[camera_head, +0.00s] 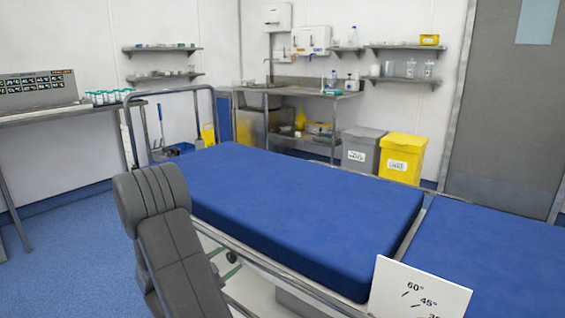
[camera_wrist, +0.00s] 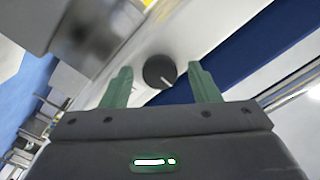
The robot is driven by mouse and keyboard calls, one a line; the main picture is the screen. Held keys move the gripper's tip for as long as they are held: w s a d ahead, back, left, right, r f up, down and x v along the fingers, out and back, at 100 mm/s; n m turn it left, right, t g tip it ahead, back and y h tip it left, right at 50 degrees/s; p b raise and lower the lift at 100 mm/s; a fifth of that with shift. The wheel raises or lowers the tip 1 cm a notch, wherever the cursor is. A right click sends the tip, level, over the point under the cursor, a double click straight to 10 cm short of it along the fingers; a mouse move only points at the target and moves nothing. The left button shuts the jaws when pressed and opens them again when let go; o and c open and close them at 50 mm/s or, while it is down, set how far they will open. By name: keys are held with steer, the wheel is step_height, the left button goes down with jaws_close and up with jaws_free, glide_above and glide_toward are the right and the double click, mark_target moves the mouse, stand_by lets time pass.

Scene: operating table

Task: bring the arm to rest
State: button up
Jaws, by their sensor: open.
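My gripper (camera_wrist: 157,88) shows in the wrist view, with its two green fingers spread apart and nothing between them. Behind the fingers is a dark round knob (camera_wrist: 159,71) on a pale surface. I cannot tell how far the knob is from the fingertips. In the head view my grey arm (camera_head: 160,225) stands at the lower left, in front of the bed's near side.
A bed with a blue mattress (camera_head: 300,205) fills the middle, with a metal rail (camera_head: 168,92) at its far left end. A white angle sign (camera_head: 415,290) stands at the near right. A side table (camera_head: 60,114) is at left. Blue floor is free at lower left.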

steer(key=n+p, duration=0.2)
steer(key=n, duration=0.1)
steer(key=n+p, duration=0.1)
steer(key=p, duration=0.1)
steer(key=shift+r+n, duration=0.25)
steer(key=shift+n, duration=0.05)
steer(key=shift+f+n+p, duration=0.2)
steer(key=shift+n+p, duration=0.95)
steer(key=shift+n, duration=0.45)
